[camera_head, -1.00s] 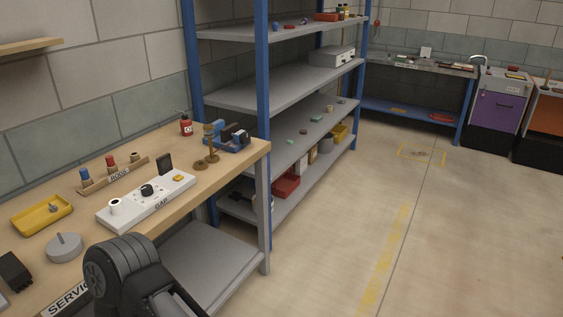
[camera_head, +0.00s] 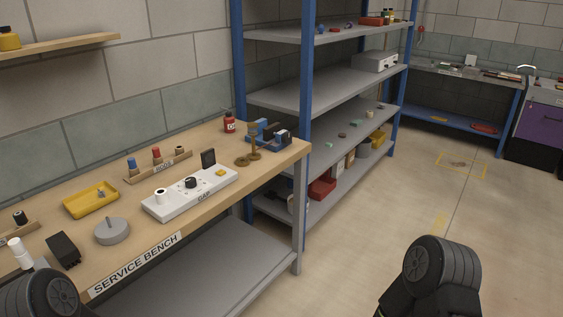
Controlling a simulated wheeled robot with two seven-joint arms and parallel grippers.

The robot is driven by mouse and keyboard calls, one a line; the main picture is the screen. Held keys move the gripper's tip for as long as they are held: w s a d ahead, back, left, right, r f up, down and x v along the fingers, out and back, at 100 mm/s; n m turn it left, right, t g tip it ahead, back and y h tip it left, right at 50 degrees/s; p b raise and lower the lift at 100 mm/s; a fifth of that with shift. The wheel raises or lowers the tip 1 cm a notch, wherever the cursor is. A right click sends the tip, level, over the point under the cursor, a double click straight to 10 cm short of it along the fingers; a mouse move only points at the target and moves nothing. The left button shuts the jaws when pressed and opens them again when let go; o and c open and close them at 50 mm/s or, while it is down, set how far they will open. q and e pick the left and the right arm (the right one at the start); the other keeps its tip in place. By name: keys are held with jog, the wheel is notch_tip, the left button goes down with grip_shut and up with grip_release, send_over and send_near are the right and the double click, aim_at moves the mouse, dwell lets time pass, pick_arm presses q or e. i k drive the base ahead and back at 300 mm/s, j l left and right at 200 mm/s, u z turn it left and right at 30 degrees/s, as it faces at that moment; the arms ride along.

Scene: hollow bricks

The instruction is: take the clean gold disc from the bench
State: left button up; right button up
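The wooden service bench (camera_head: 200,228) runs along the wall at the left. Small gold-brown round pieces (camera_head: 243,161) lie near its far right end, beside a taller brass-coloured piece (camera_head: 254,138). A small yellow-gold piece (camera_head: 220,172) sits on the white block marked GAP (camera_head: 190,195). I cannot tell which of these is the clean gold disc, or how clean any of them is. Black rounded links of my arms show at the lower left and lower right. Neither gripper's fingers are visible.
On the bench are a yellow tray (camera_head: 91,200), a grey round part with a stem (camera_head: 112,231), a black block (camera_head: 63,250), a rack of pegs (camera_head: 158,166), a red bottle (camera_head: 230,122) and a blue fixture (camera_head: 266,133). Blue-posted shelves (camera_head: 320,85) stand beyond; floor right is clear.

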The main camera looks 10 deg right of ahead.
aim_at(240, 161)
jog(key=i+l+z, duration=0.15)
jog(key=i+z, duration=0.3)
jog(key=i, duration=0.15)
jog(key=i+z, duration=0.45)
jog(key=i, duration=0.15)
